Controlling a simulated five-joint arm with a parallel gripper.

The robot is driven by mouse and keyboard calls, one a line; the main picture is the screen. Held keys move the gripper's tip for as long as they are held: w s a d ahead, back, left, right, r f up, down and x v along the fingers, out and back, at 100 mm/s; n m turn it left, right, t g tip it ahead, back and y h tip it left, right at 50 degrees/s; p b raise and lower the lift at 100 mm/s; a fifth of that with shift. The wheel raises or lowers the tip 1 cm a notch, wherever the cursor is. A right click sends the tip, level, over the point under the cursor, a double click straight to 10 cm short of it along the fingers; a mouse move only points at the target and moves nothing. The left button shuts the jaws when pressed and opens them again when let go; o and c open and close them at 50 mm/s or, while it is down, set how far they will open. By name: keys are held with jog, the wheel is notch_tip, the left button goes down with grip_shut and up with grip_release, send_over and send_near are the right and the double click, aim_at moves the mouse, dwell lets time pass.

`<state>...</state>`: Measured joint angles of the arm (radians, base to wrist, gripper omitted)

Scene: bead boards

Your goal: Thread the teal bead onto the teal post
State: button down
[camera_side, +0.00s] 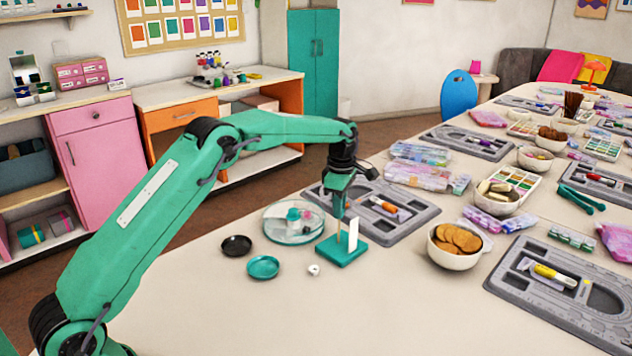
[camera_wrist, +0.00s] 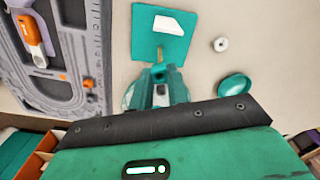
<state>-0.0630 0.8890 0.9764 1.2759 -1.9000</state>
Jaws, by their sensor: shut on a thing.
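The teal post is a thin wooden peg (camera_side: 339,234) on a square teal base (camera_side: 343,253), with a white card standing beside it. The base (camera_wrist: 147,38) also shows in the wrist view, with the peg's tip (camera_wrist: 160,53) near my jaws. My gripper (camera_side: 339,212) is over the base, close above or at the peg's top. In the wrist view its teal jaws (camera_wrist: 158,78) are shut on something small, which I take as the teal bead. The bead is mostly hidden and blends with the teal jaws. I cannot tell whether it is around the peg.
A teal dish (camera_side: 263,267), a black dish (camera_side: 236,246) and a white bead (camera_side: 313,270) lie left of and in front of the base. A clear round container (camera_side: 284,236) stands close behind. A grey bead board (camera_side: 408,222) and a bowl of biscuits (camera_side: 452,260) are to the right.

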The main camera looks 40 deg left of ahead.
jog(key=shift+f, duration=0.75)
jog(key=c, duration=1.3)
grip_release()
jog(key=shift+r, duration=0.15)
jog(key=shift+r, duration=3.8)
